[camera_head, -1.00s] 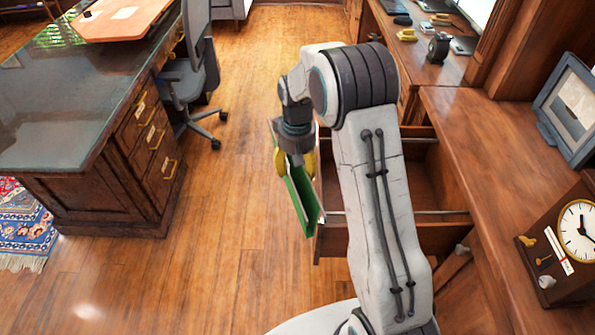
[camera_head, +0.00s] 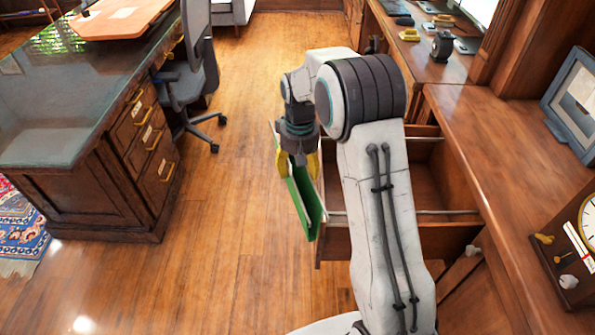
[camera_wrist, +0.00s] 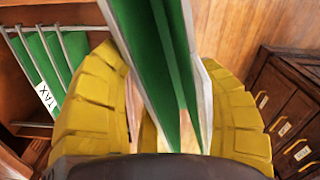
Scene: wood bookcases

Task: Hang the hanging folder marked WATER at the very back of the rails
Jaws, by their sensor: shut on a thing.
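My gripper (camera_head: 299,164) is shut on a green hanging folder (camera_head: 304,205), which hangs tilted below the yellow fingers. In the wrist view the held folder (camera_wrist: 160,50) runs between the yellow fingers, with pale metal bars along its edges. No marking shows on it. The open wooden drawer (camera_head: 355,240) is just right of the folder, partly hidden by my arm; its metal rails (camera_head: 455,212) cross it. The folder is outside the drawer, beside its left side. In the wrist view, several green folders (camera_wrist: 40,55) hang on the left, one with a TAX tab (camera_wrist: 45,97).
A dark desk (camera_head: 95,175) with drawers and an office chair (camera_head: 193,75) stand on the left. A wooden counter (camera_head: 480,130) with a clock (camera_head: 585,225) and a picture frame (camera_head: 572,105) is on the right. The floor (camera_head: 230,220) between is clear.

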